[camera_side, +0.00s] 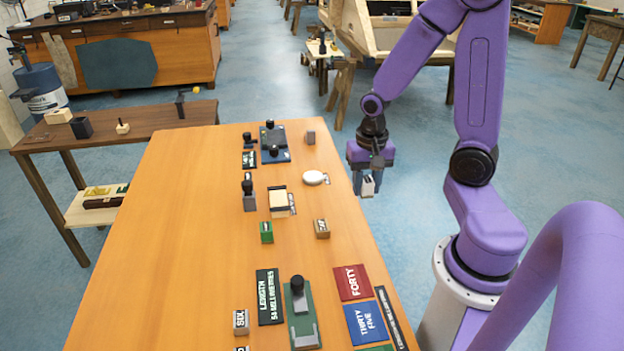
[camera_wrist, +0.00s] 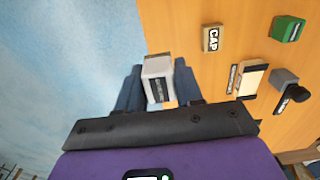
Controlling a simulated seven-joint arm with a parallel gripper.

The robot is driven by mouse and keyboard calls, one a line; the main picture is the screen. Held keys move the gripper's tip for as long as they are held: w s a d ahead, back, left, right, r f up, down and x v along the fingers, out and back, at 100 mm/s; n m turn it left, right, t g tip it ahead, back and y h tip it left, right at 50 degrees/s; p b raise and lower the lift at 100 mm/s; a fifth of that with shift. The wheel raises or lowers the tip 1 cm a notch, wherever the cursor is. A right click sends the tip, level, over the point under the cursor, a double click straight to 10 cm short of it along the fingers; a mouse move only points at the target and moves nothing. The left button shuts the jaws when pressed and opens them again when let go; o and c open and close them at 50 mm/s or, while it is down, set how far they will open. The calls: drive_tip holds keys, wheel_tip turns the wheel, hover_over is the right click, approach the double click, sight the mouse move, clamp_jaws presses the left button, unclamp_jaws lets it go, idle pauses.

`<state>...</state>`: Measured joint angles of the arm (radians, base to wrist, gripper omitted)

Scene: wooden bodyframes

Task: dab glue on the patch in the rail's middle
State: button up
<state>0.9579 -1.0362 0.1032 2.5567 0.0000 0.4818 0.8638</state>
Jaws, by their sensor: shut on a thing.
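My gripper (camera_side: 367,186) is shut on a small whitish block with a dark label (camera_side: 368,187), held in the air just off the table's right edge. In the wrist view the labelled block (camera_wrist: 158,78) sits between the blue fingers of my gripper (camera_wrist: 157,88); its lettering is too small to read. I cannot tell which thing is the rail, and no glue patch can be made out. A cream-topped block (camera_side: 278,199) stands mid-table and also shows in the wrist view (camera_wrist: 248,80). A white round piece (camera_side: 313,177) lies nearer my gripper.
The wooden table (camera_side: 180,230) is bare along its left side. A block marked CAP (camera_wrist: 212,38), a green block (camera_side: 266,232) and a grey block with a black knob (camera_side: 249,195) stand around the middle. Lettered plates, one red (camera_side: 352,282), lie at the front.

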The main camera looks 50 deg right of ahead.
idle(0.5)
drive_tip(key=w+d, duration=0.4)
drive_tip(key=w, duration=0.9)
hover_over(313, 176)
wheel_tip(313, 176, down, 4)
drive_tip(key=shift+w+d+f, duration=0.1)
drive_tip(key=shift+d+f, duration=0.05)
drive_tip(key=shift+f, duration=2.95)
drive_tip(key=shift+f, duration=0.65)
wheel_tip(313, 176, up, 7)
